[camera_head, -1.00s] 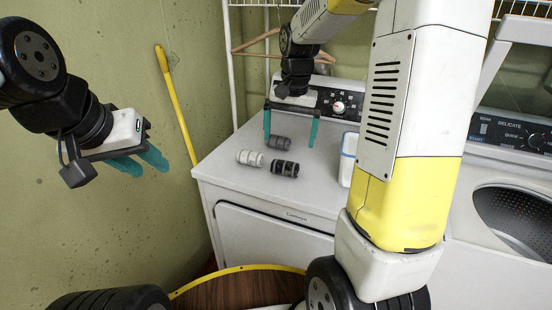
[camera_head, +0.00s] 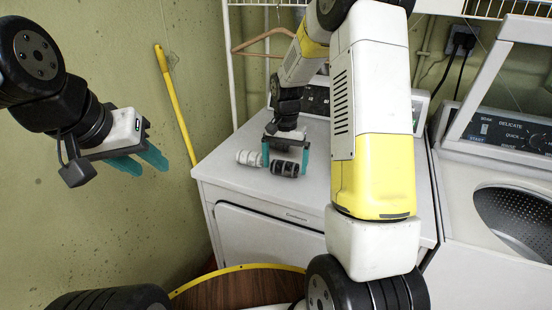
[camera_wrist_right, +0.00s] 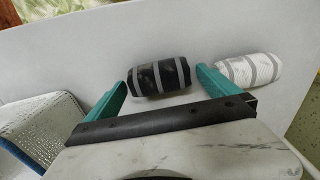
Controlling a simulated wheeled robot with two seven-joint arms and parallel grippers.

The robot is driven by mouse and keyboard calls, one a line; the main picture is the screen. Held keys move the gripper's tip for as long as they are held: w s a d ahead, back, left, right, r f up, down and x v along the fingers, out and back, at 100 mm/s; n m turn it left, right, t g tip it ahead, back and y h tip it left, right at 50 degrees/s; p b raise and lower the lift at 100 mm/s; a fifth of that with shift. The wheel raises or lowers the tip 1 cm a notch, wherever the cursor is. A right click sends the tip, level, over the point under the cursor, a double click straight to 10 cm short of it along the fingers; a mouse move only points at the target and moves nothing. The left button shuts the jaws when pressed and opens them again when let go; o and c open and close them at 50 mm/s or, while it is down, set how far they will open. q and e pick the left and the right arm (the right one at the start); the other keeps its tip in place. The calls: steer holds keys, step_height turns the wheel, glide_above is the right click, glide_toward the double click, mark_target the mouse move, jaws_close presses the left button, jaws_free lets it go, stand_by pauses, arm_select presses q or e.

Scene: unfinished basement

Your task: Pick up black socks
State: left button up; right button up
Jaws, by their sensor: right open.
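The black socks (camera_head: 284,168), a rolled bundle with grey bands, lie on top of the white dryer (camera_head: 218,169). My right gripper (camera_head: 286,170) is open and low over the dryer top, with its teal fingers pointing down by the bundle. In the right wrist view the black socks (camera_wrist_right: 160,77) lie across the gap between the fingertips; I cannot tell whether either finger touches them. My left gripper (camera_head: 150,168) is open and empty, away from the dryer by the green wall.
Rolled white socks (camera_head: 248,158) with grey bands lie left of the black socks, close to one right finger. They also show in the wrist view (camera_wrist_right: 250,68). A washer (camera_head: 462,185) stands at right. A yellow pole (camera_head: 175,103) leans on the wall.

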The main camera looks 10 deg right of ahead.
steer(key=c, duration=1.4)
